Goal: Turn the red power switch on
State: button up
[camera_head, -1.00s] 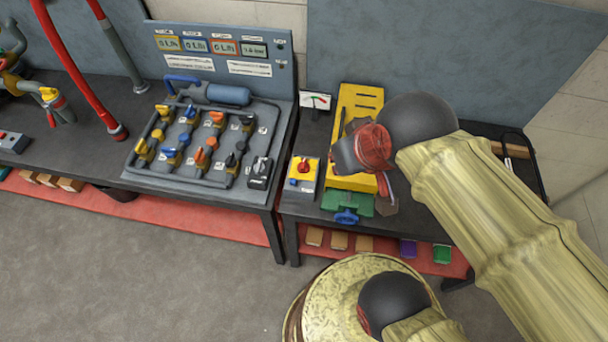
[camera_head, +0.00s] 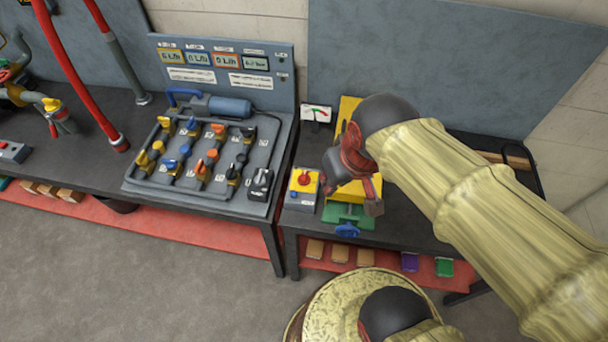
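The red power switch (camera_head: 304,178) is a red rotary knob on a small yellow-faced box (camera_head: 294,192) at the left end of the right bench. The knob is too small to tell its setting. My gripper (camera_head: 352,186) is above the bench just right of the box, over the yellow and green vise-like fixture. It appears apart from the switch. Its dark finger parts point down and to the left; my wrist hides much of them, so I cannot tell whether it is open or shut.
A grey valve panel (camera_head: 143,187) with coloured knobs stands left of the switch, with a dark rotary switch (camera_head: 261,181) at its corner. A small gauge (camera_head: 316,113) stands behind the switch box. A green clamp (camera_head: 348,214) with a blue handle is at the bench's front.

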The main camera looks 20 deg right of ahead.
jog(key=o, duration=0.4)
jog(key=w+f+g, duration=0.1)
jog(key=w+f, duration=0.1)
jog(key=w+f+n+g, duration=0.1)
jog(key=w+f, duration=0.1)
jog(key=f, duration=0.1)
jog(key=w+f, duration=0.2)
jog(key=f, duration=0.1)
jog(key=shift+w+g+b, duration=0.35)
jog(key=shift+w+g, duration=0.05)
jog(key=o, duration=0.4)
jog(key=w+f+n+g, duration=0.1)
jog(key=w+f+n, duration=0.4)
jog(key=w+f, duration=0.3)
jog(key=shift+w+f+g, duration=0.2)
jog(key=shift+f+g, duration=0.2)
jog(key=shift+f, duration=0.55)
jog(key=n, duration=0.4)
send_over(304, 175)
jog(key=shift+s+t, duration=0.1)
jog(key=shift+t, duration=0.3)
jog(key=shift+n, duration=0.9)
jog(key=shift+f+b, duration=1.2)
jog(key=shift+f, duration=2.65)
jog(key=shift+c, duration=1.2)
jog(key=c, duration=0.9)
